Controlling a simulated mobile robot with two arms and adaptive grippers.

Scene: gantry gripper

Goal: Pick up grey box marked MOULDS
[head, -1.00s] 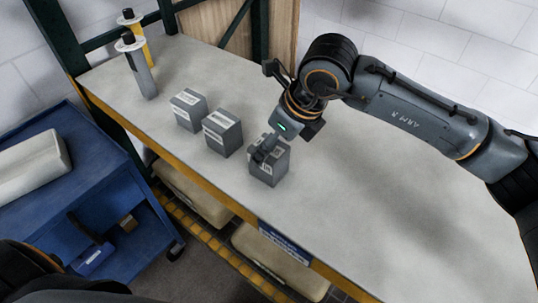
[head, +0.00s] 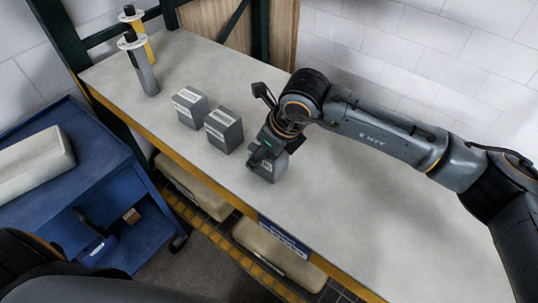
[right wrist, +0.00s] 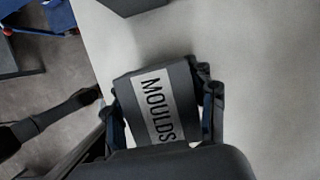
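The grey box marked MOULDS (right wrist: 158,105) lies between the fingers of my right gripper (right wrist: 164,103) in the right wrist view, its pale label facing the camera. In the head view this box (head: 268,172) stands on the bench near its front edge, partly hidden by my right gripper (head: 262,153), which reaches down over it. The fingers are spread on either side of the box, and I see no clear grip on it. The box looks slightly turned relative to the fingers. My left gripper is not in view.
Two similar grey boxes (head: 224,130) (head: 190,107) with labels stand just left on the bench (head: 360,215). Grey and yellow upright tools (head: 143,68) stand at the far left end. A blue cart (head: 120,190) is at left. The bench's right side is clear.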

